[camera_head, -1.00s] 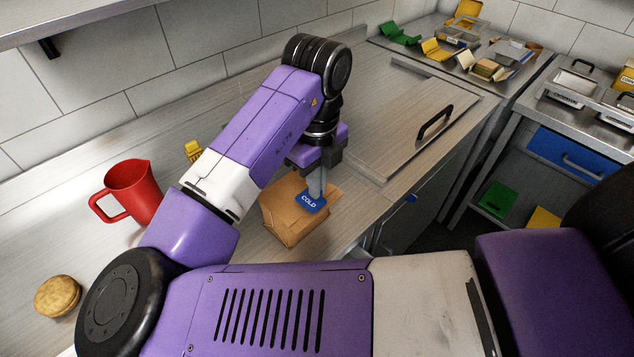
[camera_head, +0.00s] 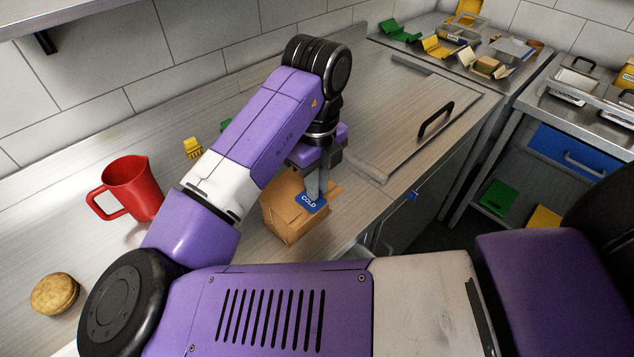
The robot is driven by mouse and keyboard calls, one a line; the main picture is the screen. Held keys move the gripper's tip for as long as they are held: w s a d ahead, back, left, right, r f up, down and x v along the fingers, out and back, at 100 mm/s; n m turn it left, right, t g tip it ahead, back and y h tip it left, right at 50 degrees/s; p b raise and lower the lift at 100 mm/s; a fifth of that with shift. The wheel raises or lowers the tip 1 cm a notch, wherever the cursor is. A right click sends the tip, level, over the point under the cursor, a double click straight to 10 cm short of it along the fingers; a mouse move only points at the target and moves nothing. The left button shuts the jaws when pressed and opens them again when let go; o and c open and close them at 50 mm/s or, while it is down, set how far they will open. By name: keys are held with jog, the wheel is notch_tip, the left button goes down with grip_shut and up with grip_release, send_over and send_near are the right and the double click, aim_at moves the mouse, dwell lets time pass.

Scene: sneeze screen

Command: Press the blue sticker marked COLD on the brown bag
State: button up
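The brown bag (camera_head: 284,217) stands on the counter in the middle of the view, partly behind my arm. The blue sticker marked COLD (camera_head: 309,203) is at the top right of the bag, its white lettering facing the camera. My gripper (camera_head: 316,192) points down right at the sticker, its fingers close together and touching or nearly touching it. I cannot tell whether the fingers pinch the sticker or only rest against it, nor whether the sticker lies flat on the bag.
A red jug (camera_head: 132,187) and a round bun (camera_head: 55,294) stand on the counter at left. A yellow item (camera_head: 193,148) is behind my arm. A lidded well with a black handle (camera_head: 434,121) lies to the right. Trays of boxes fill the far right.

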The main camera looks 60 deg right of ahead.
jog(key=shift+o, duration=1.1)
jog(key=shift+r, duration=3.95)
jog(key=shift+c, duration=0.4)
grip_shut()
